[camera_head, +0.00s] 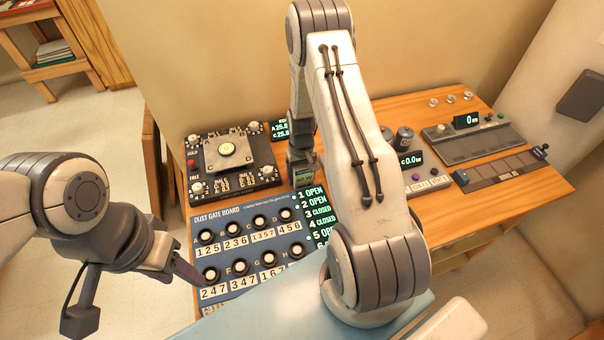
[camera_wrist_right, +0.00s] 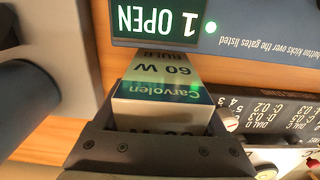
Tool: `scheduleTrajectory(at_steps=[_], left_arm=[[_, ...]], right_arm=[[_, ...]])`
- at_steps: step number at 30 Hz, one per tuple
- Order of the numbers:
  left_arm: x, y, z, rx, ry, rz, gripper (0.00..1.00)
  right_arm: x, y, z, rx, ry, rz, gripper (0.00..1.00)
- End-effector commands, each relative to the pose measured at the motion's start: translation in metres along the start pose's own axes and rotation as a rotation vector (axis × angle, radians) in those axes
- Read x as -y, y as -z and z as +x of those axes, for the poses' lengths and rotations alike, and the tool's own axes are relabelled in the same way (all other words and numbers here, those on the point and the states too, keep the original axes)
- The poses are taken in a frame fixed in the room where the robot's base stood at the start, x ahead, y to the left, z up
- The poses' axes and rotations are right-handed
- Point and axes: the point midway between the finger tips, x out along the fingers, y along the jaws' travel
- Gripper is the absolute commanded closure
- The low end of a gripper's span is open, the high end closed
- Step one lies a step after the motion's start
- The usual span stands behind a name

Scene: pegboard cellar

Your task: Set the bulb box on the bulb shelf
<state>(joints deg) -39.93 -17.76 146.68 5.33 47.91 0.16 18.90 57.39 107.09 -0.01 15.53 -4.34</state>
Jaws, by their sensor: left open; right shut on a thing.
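The bulb box (camera_wrist_right: 163,98) is a small white and green carton marked "Carvolen 60 W BULB", seen close up in the right wrist view. My right gripper (camera_wrist_right: 158,135) is shut on it. My left gripper (camera_head: 186,270) is open and empty by the left edge of the gate board. I cannot identify a bulb shelf in either view.
The dust gate board (camera_head: 238,215) with buttons and a green display lies below my right gripper. A black dial unit (camera_head: 262,172) stands behind it, and a grey console (camera_head: 470,142) is at the right. A wooden rack (camera_head: 62,68) is at the far left.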

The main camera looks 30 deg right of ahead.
Motion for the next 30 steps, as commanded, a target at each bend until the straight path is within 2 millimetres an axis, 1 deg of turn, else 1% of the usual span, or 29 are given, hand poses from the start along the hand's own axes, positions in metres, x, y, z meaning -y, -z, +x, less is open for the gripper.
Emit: scheduleTrajectory(at_steps=[2, 8, 12, 13, 15, 22, 25, 26, 30], left_arm=[[0.0, 0.0, -0.002, 0.0, 0.0, 0.0, 0.5], [0.0, 0.0, -0.001, 0.0, 0.0, 0.0, 0.5], [0.0, 0.0, 0.003, 0.0, 0.0, 0.0, 0.5], [0.0, 0.0, 0.003, 0.0, 0.0, 0.0, 0.5], [0.0, 0.0, 0.002, 0.0, 0.0, 0.0, 0.5], [0.0, 0.0, 0.001, 0.0, 0.0, 0.0, 0.5], [0.0, 0.0, -0.003, 0.0, 0.0, 0.0, 0.5], [0.0, 0.0, 0.001, 0.0, 0.0, 0.0, 0.5], [0.001, -0.001, 0.009, 0.0, 0.0, 0.0, 0.5]], right_arm=[[0.0, 0.0, 0.003, 0.0, 0.0, 0.0, 0.91], [0.0, 0.001, 0.003, -0.001, 0.0, -0.001, 0.91], [0.0, 0.0, 0.008, -0.001, 0.0, -0.001, 0.91], [0.0, 0.0, 0.007, -0.001, 0.0, -0.001, 0.22], [0.0, 0.0, 0.006, -0.001, 0.0, 0.0, 0.0], [0.0, 0.0, 0.006, -0.001, 0.0, 0.0, 0.0], [0.0, 0.001, 0.0, -0.002, 0.0, 0.0, 0.0], [0.0, 0.001, 0.0, -0.003, 0.0, 0.0, 0.0], [0.0, 0.002, -0.019, -0.007, 0.0, 0.0, 0.0]])
